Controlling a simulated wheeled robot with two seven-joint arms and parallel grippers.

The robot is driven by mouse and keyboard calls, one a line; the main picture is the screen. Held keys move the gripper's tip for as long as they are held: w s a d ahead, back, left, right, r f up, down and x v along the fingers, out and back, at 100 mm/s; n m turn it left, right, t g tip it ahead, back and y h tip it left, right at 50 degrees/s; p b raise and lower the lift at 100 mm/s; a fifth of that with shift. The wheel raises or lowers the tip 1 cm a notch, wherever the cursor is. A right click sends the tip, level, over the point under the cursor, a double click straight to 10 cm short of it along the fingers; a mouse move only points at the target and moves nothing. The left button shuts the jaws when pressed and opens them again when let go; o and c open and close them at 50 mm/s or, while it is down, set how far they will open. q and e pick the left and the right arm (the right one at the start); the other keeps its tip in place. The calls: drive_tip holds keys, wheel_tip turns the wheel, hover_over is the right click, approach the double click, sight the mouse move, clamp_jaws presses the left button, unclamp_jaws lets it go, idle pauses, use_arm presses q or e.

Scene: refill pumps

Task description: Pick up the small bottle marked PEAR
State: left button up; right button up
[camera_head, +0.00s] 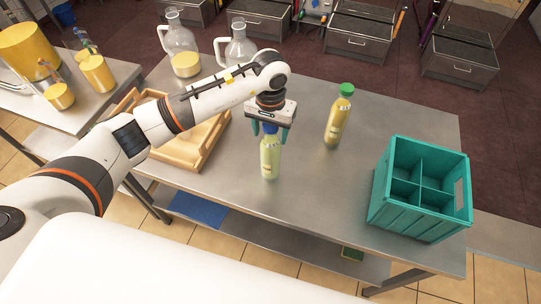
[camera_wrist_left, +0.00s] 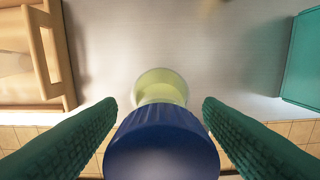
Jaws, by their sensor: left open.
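A small bottle with pale yellow-green contents and a blue cap (camera_head: 270,158) stands upright near the front edge of the steel table. I cannot read its label. My left gripper (camera_head: 270,126) is directly above it, pointing down, with its fingers on either side of the cap. In the left wrist view the blue cap (camera_wrist_left: 161,145) sits between the two open green fingers, with gaps on both sides. A second bottle with yellow contents and a green cap (camera_head: 338,118) stands to the right; its marking is not readable. My right gripper is not in view.
A teal crate with empty compartments (camera_head: 417,222) stands at the table's right end. A wooden tray (camera_head: 190,158) lies to the left, behind my arm. Two glass jugs (camera_head: 183,50) stand at the back left. The table between bottles and crate is clear.

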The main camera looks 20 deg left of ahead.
use_arm(q)
drive_tip(key=c, duration=1)
clamp_jaws()
drive_tip(key=shift+r, duration=0.15)
